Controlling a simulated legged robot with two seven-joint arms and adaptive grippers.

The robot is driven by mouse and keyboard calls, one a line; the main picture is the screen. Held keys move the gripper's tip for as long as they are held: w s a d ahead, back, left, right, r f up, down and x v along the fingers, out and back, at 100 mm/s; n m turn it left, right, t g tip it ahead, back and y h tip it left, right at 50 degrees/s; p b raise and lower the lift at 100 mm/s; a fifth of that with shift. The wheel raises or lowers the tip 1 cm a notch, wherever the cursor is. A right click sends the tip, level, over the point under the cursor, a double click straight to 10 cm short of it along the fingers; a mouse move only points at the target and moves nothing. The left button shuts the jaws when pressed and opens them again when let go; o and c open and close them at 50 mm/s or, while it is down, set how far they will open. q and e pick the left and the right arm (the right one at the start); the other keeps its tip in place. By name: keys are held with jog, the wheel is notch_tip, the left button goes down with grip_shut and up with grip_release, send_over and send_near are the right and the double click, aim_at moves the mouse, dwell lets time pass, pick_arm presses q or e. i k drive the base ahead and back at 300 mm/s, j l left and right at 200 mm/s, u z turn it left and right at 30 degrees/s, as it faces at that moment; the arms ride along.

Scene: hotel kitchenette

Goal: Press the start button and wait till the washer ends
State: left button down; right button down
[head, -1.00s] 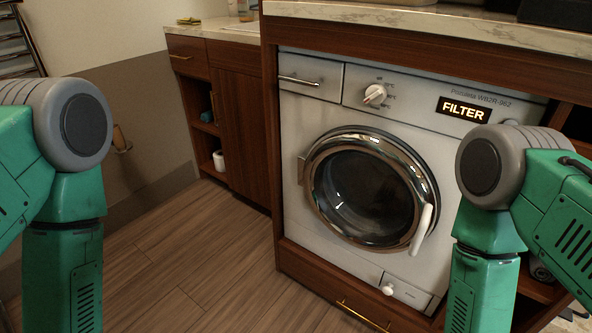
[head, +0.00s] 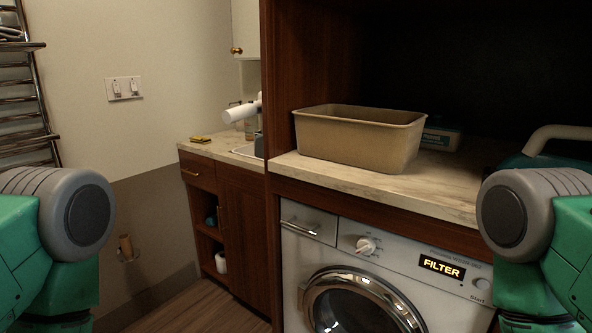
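The white washer (head: 316,256) is built into the wooden cabinet below the counter. Its orange display (head: 441,266) reads "FILTER". The round dial (head: 366,246) is left of the display. The start button (head: 483,284), a pale round button with "Start" printed under it, is at the panel's right end, close beside my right arm in the picture. The round door (head: 362,304) looks closed in the part that shows; its lower part is cut off by the frame. Only upper parts of my two arms show, at the left and right edges. Neither gripper is in view.
A tan bin (head: 356,142) stands on the marble counter (head: 400,188) above the washer. A dark teal object with a pale handle (head: 560,133) is at the counter's right. A lower counter with a sink is at left back. Wooden floor shows at lower left.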

aim_at(483, 284)
jog(key=z, duration=1.15)
